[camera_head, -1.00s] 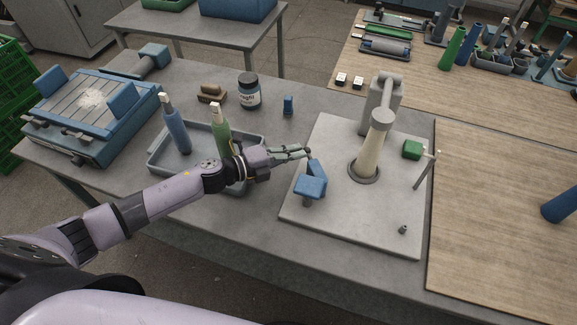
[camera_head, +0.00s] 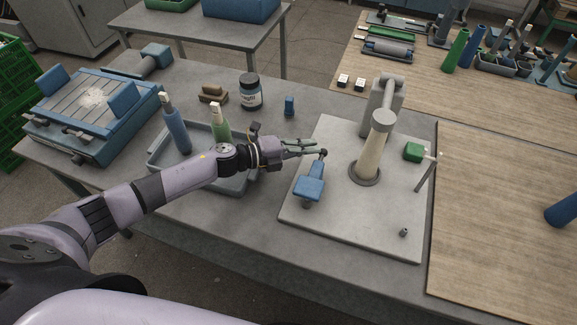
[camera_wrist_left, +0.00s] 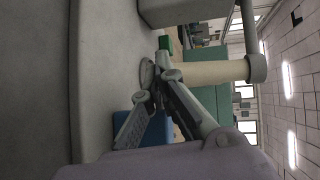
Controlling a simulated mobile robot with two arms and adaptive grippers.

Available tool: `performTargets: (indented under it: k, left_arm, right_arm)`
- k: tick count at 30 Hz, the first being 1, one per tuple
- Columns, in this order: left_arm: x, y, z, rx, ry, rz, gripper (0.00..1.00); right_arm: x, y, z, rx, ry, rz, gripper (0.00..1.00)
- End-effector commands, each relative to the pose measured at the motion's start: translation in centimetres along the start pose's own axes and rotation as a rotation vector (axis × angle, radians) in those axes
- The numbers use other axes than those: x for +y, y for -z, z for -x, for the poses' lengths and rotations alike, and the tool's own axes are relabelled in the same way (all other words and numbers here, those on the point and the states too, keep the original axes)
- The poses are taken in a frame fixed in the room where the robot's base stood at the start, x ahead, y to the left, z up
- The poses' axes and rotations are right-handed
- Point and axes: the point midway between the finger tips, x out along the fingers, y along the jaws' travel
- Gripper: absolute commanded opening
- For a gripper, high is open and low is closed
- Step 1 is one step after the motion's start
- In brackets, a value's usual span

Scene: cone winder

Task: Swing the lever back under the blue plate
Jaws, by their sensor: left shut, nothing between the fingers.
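The blue plate (camera_head: 309,188) sits on a short post near the left edge of the grey base plate. A blue lever (camera_head: 317,168) sticks out from beside it towards the back, with a dark end at its far tip. My left gripper (camera_head: 318,148) is at this far end, shut with nothing held. Its fingers look close to or touching the dark tip; I cannot tell which. In the left wrist view the fingers (camera_wrist_left: 155,98) show in front of a blue part (camera_wrist_left: 157,132), partly hidden. My right gripper is not in view.
The cream cone (camera_head: 373,150) stands on the base plate (camera_head: 350,225) just right of my left gripper. A green block (camera_head: 413,151) is farther right. A grey tray (camera_head: 205,182) with blue and green bottle-like pieces lies beneath my left arm. The base plate's front is mostly clear.

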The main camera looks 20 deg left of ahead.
Motion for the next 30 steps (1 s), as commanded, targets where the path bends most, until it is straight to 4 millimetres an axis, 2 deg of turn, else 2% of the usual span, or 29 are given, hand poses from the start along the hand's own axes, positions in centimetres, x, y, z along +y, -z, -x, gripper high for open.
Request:
performTargets:
  k: [17, 22, 30]
  left_arm:
    - [-0.2, 0.0, -0.1, -0.001, 0.001, -0.001, 0.00]
    - [-2.1, -0.1, 0.3, 0.000, 0.002, -0.007, 0.00]
    - [-7.4, -0.1, 1.5, -0.001, 0.003, -0.008, 0.00]
  right_arm:
    - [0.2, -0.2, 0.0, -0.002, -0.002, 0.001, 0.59]
    - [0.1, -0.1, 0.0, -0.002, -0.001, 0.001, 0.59]
    - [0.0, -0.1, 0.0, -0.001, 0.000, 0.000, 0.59]
